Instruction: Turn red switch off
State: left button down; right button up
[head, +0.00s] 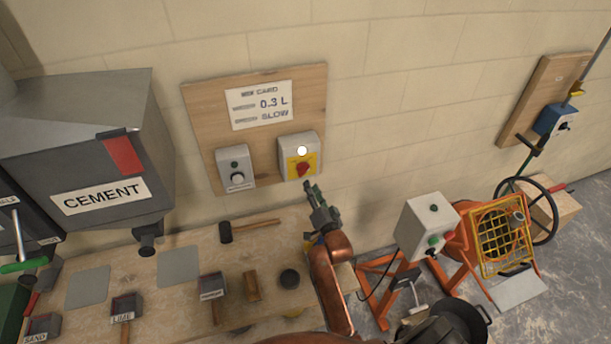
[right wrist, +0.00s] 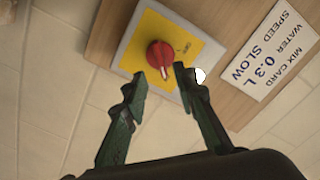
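The red switch (head: 302,170) is a rotary knob on a yellow plate in a grey box on the wooden wall board. In the right wrist view the red knob (right wrist: 160,55) has a pale pointer line, and small lettering beside it is hard to read. My right gripper (head: 311,190) is just below the switch in the head view. In the right wrist view its two green fingers (right wrist: 160,73) are apart, with the knob just beyond and between their tips. Nothing is held, and contact with the knob cannot be told. My left gripper is not in view.
A white round lamp (head: 302,150) sits above the knob. A grey box with a dark dial (head: 236,174) is on its left, under a mix card (head: 262,105). The cement hopper (head: 80,150) stands left. A mallet (head: 250,230) lies on the bench; a control box (head: 428,225) stands right.

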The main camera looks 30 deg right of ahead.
aim_at(305, 173)
jog(key=p+x, duration=0.1)
jog(key=x, duration=0.6)
jog(key=shift+w, duration=0.25)
jog(key=shift+c, duration=0.4)
grip_shut()
